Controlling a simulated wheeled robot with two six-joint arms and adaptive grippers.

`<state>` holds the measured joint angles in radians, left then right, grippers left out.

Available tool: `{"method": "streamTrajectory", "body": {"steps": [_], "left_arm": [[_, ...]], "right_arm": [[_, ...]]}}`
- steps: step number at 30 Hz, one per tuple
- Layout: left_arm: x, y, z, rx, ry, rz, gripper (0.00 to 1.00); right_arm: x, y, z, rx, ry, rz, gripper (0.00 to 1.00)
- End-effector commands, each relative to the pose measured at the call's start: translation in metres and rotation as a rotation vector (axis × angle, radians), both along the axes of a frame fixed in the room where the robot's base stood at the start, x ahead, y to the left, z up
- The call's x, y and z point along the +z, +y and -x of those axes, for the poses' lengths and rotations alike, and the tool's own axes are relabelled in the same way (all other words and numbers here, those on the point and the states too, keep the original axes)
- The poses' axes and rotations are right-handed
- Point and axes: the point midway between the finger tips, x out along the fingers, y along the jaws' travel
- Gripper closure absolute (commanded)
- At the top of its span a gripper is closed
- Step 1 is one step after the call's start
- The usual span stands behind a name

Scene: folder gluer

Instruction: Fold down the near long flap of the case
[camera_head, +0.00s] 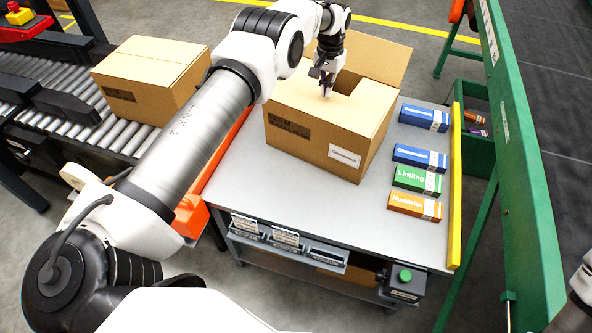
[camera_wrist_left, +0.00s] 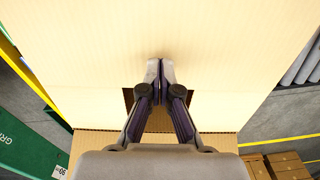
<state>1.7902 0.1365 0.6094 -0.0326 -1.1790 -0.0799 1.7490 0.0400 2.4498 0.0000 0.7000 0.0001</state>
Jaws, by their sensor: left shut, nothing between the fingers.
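The case (camera_head: 305,140) is an open-topped brown cardboard box on the grey table, with a white label on its near side. Its near long flap (camera_head: 300,98) appears to lie roughly level across the top. The far flap (camera_head: 378,58) stands up, tilted back. A dark gap shows between them. My left gripper (camera_head: 326,92) is shut and empty, pointing down at the near flap close to its inner edge. In the left wrist view, the closed fingertips (camera_wrist_left: 160,66) are over the flap's cardboard (camera_wrist_left: 90,60); contact cannot be told. My right gripper is out of view.
Blue, green and orange cartons (camera_head: 417,179) lie along the table's right side, beside a yellow rail (camera_head: 455,190) and green frame (camera_head: 520,170). Another closed box (camera_head: 150,80) sits on the roller conveyor at left. The table front (camera_head: 290,205) is clear.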

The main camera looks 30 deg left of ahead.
Motion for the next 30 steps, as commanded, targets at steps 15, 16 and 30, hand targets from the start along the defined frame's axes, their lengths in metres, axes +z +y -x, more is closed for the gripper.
{"method": "streamTrajectory", "body": {"steps": [15,16,30], "left_arm": [[0.034,0.0,0.0,0.0,0.0,0.001,1.0],[0.039,0.0,0.0,0.0,0.0,0.001,1.0],[0.093,0.0,0.0,0.0,0.001,0.001,1.0]], "right_arm": [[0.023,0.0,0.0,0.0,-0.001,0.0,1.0],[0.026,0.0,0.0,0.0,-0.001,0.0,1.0],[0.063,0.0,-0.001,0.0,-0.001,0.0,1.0]]}}
